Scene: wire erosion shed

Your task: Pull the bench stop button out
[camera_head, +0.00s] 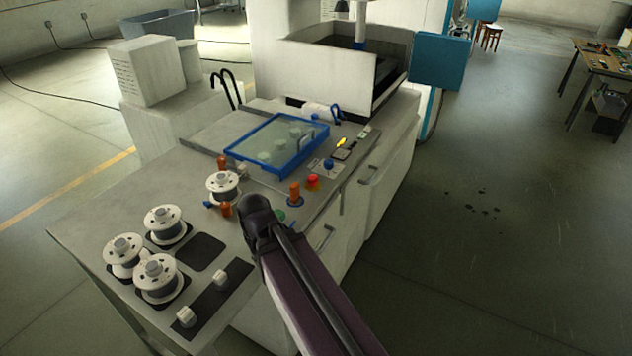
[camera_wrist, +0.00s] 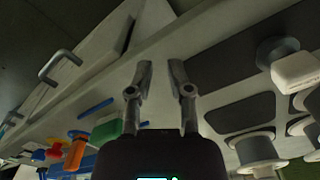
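The red stop button (camera_head: 313,182) sits on a yellow base on the front control strip of the bench, right of an orange upright handle. In the wrist view it shows small at the lower left (camera_wrist: 39,154), beside its yellow base. Whether it is pressed in or out cannot be told. My gripper (camera_wrist: 161,68) has its two fingers apart with nothing between them. In the head view my arm's dark end hangs over the bench's front edge, left of and nearer than the button, and apart from it. The fingertips are hidden there.
A blue-framed clear cover (camera_head: 277,146) is behind. Wire spools (camera_head: 163,223) stand at left. Drawer handles (camera_head: 371,174) jut from the bench front.

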